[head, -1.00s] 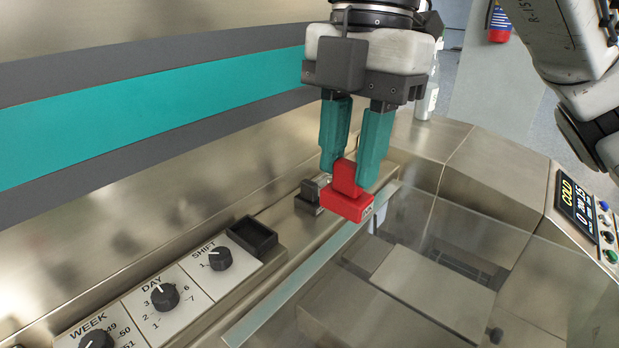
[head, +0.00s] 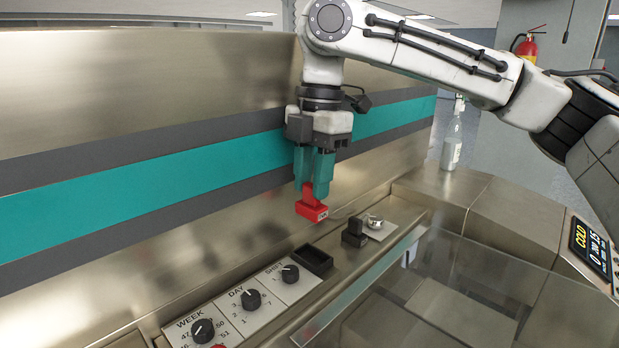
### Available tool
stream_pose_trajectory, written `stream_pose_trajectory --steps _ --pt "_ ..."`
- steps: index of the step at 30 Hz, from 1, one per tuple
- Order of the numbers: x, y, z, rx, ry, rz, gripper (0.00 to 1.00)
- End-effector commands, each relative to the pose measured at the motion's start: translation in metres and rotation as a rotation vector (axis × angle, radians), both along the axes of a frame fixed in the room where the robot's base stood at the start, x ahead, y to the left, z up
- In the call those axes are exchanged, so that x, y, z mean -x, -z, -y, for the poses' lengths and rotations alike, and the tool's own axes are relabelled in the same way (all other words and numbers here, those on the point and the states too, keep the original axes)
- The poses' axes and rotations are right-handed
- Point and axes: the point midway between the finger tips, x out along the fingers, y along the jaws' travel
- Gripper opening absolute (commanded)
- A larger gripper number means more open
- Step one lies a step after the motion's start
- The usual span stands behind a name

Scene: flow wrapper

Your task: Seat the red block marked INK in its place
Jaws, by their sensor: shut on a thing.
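The red block (head: 311,211) has a raised grip on top and a small pale label on its front, too small to read surely. My gripper (head: 314,186) points down with its teal fingers shut on the block's grip. It holds the block in the air, above and about over an empty black square holder (head: 313,260). The holder sits on the steel ledge to the right of the SHIFT knob. The block is apart from the holder and looks roughly level.
A black block-like piece (head: 355,234) stands right of the holder, beside a plate with a round metal knob (head: 374,221). The WEEK (head: 203,330), DAY (head: 251,299) and SHIFT (head: 290,273) knobs lie left. A clear cover (head: 450,290) is in front; a steel wall rises behind.

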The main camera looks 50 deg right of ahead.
Motion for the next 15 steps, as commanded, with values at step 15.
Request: stream_pose_trajectory --steps 15 --pt "0.0 0.048 0.0 0.002 -0.001 0.0 0.01"
